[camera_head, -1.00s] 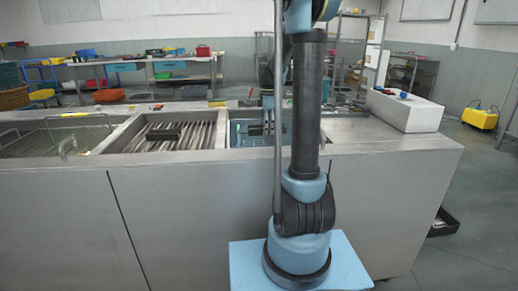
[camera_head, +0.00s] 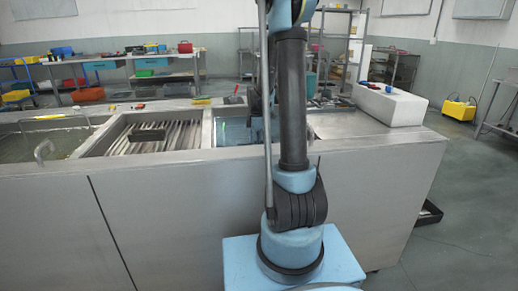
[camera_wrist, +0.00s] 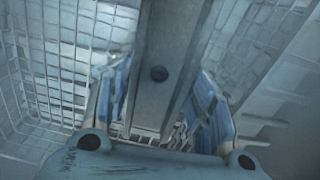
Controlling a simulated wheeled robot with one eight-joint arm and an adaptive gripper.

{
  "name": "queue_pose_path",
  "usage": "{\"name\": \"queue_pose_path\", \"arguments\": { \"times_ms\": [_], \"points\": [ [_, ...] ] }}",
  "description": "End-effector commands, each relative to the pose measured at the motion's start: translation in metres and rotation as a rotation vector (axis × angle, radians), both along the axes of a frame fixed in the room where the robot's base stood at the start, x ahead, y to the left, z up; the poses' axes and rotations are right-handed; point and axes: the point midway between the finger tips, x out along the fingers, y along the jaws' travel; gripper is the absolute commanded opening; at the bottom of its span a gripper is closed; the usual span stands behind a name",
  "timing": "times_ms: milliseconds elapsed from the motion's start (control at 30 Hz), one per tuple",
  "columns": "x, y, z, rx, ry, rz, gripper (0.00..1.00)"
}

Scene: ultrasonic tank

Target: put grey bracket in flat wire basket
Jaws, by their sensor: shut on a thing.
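In the wrist view, my gripper (camera_wrist: 163,115) is shut on the grey bracket (camera_wrist: 172,45), a long metal piece with a dark round hole. The bracket runs up out of the picture between the blue finger pads. A wire basket (camera_wrist: 62,70) of thin mesh shows at the left, with its mesh running below the fingers. Whether it is the flat basket, and whether the bracket touches it, I cannot tell. In the head view, my arm mostly hides the gripper, over or in the blue-lit tank (camera_head: 228,133).
A steel counter (camera_head: 345,140) holds the tanks. A slatted tank (camera_head: 170,136) lies left of the blue-lit one, and a wider tank (camera_head: 30,146) farther left. A white block (camera_head: 390,106) with small coloured items stands at the right end.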

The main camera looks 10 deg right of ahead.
Motion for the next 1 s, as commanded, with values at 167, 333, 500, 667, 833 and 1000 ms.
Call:
{"name": "queue_pose_path", "arguments": {
  "times_ms": [167,333,500,667,833,1000],
  "points": [
    [-0.0002,0.0,-0.0065,0.0,0.0,0.0,0.09],
    [-0.0002,-0.0002,-0.0063,0.0,0.0,0.0,0.09],
    [-0.0001,-0.0003,-0.0075,0.0,0.0,-0.001,0.65],
    [-0.0001,-0.0006,-0.0074,0.0,0.0,-0.001,0.69],
    [0.0,-0.0012,-0.0074,0.0,0.0,-0.002,0.69],
    [0.0001,-0.0017,-0.0009,0.0,0.0,-0.002,0.69]
  ]
}}
